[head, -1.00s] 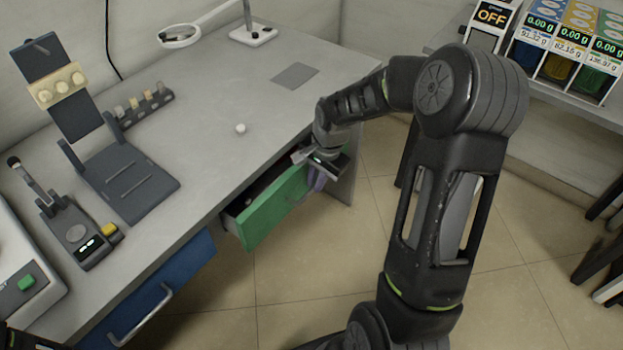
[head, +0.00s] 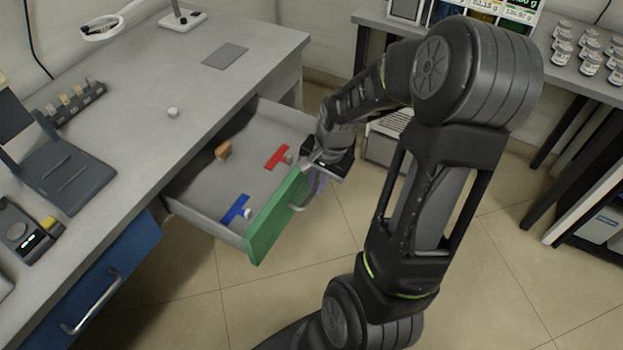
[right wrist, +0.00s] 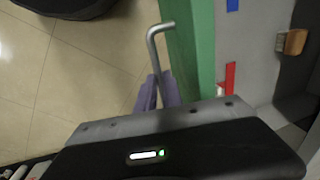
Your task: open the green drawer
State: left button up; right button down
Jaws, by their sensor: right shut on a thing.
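The green drawer (head: 278,222) stands pulled far out of the desk, and its grey inside shows. It holds a red T-shaped piece (head: 277,157), a blue T-shaped piece (head: 235,209) and a brown block (head: 223,150). My right gripper (head: 318,183) is at the far part of the drawer's front. In the right wrist view its purple fingers (right wrist: 156,92) are shut around the metal bar handle (right wrist: 152,45), beside the green front (right wrist: 190,50). The gripper body partly hides the handle in the head view. My left gripper is not in view.
The blue drawer (head: 100,290) below the desk top is shut. The desk (head: 150,145) carries a dark stand (head: 70,165), a small white knob-like thing (head: 172,112) and a grey pad (head: 225,56). The tiled floor before the drawer is open. A shelf with jars (head: 590,60) stands at right.

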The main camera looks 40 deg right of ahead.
jog(key=c, duration=1.5)
grip_release()
notch_tip(320, 180, up, 8)
jog(key=s, duration=0.1)
jog(key=shift+s+d+f+p, duration=0.15)
jog(key=shift+d+p, duration=0.05)
jog(key=shift+p, duration=0.25)
